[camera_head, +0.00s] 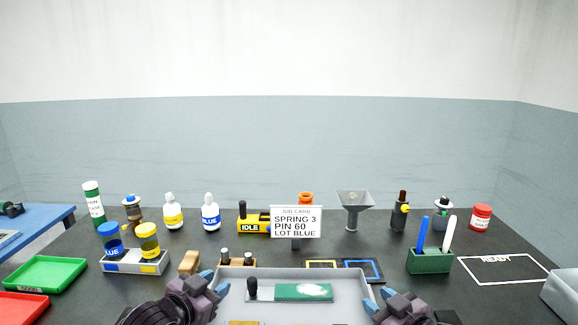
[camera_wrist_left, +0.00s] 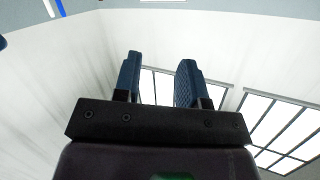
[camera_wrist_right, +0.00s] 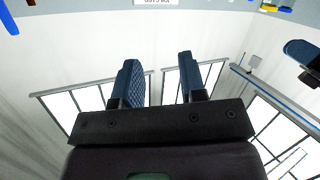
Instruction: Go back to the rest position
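My left gripper (camera_head: 215,283) is at the bottom of the head view, by the left edge of a grey tray. In the left wrist view (camera_wrist_left: 160,65) its two blue fingers stand apart with nothing between them. My right gripper (camera_head: 378,300) is by the tray's right edge. In the right wrist view (camera_wrist_right: 157,64) its fingers are also apart and empty. Both wrist views look mostly toward walls and bright windows.
The grey tray (camera_head: 352,274) holds a green-and-white piece (camera_head: 304,292) and a dark-knobbed thing. A job card (camera_head: 296,221), bottles, a funnel (camera_head: 354,207) and a green pen holder (camera_head: 430,262) stand behind. Green (camera_head: 45,273) and red (camera_head: 22,307) trays lie left.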

